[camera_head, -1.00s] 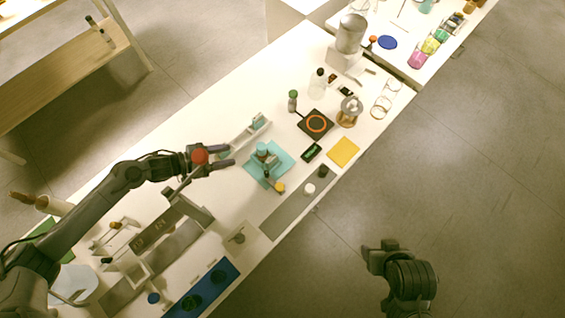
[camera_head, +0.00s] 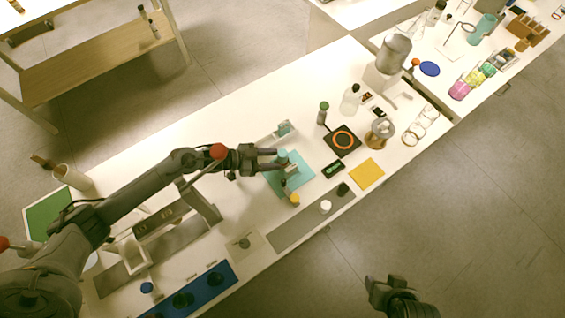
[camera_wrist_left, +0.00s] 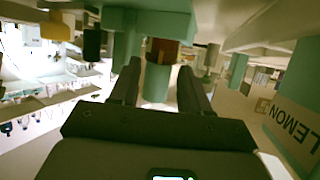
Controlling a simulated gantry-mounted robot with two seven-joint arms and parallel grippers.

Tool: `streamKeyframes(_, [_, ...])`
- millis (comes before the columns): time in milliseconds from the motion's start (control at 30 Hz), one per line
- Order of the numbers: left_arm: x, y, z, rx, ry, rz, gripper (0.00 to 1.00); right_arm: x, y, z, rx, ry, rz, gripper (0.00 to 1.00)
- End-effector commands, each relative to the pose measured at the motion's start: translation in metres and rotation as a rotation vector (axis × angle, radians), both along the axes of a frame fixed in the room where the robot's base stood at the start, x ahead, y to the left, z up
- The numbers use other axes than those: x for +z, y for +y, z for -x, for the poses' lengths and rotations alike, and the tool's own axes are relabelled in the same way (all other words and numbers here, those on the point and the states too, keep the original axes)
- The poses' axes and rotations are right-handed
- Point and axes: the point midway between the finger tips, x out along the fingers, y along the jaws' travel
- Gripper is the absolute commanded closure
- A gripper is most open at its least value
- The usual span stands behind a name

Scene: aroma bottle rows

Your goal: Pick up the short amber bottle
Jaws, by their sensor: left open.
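My left gripper (camera_head: 278,160) reaches in from the left over the teal mat (camera_head: 272,182), its fingers apart at a teal-topped item (camera_head: 283,155). In the left wrist view the open fingers (camera_wrist_left: 158,88) stand either side of a teal cylinder (camera_wrist_left: 156,84) with a brown-amber part (camera_wrist_left: 163,50) beyond it. This looks like the short amber bottle with a teal cap, though the fingers partly hide it. I cannot tell whether they touch it. My right gripper (camera_head: 385,290) hangs at the bottom right, off the table; its jaws are unclear.
A yellow-topped item (camera_head: 294,200) stands near the mat's front corner. White (camera_head: 326,206) and black (camera_head: 343,188) pieces are nearby. A black pad with an orange ring (camera_head: 342,140) and a yellow sheet (camera_head: 367,173) lie to the right.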

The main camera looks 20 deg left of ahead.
Motion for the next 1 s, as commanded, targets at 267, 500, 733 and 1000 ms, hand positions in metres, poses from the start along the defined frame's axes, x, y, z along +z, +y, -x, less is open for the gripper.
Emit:
streamKeyframes(267, [-0.01,-0.02,-0.013,0.0,0.0,0.0,0.54,-0.005,-0.003,0.0,0.007,0.0,0.012,0.41])
streamKeyframes(500, [-0.011,-0.02,-0.013,0.0,0.001,-0.001,0.54,-0.005,-0.003,0.0,0.007,0.001,0.013,0.41])
streamKeyframes(733, [-0.01,-0.02,-0.013,0.0,0.001,-0.001,0.89,-0.005,-0.002,0.0,0.005,0.001,0.008,0.41])
streamKeyframes(1000, [-0.009,-0.02,-0.014,0.0,-0.001,-0.001,0.94,-0.004,-0.001,0.0,0.0,0.001,0.002,0.41])
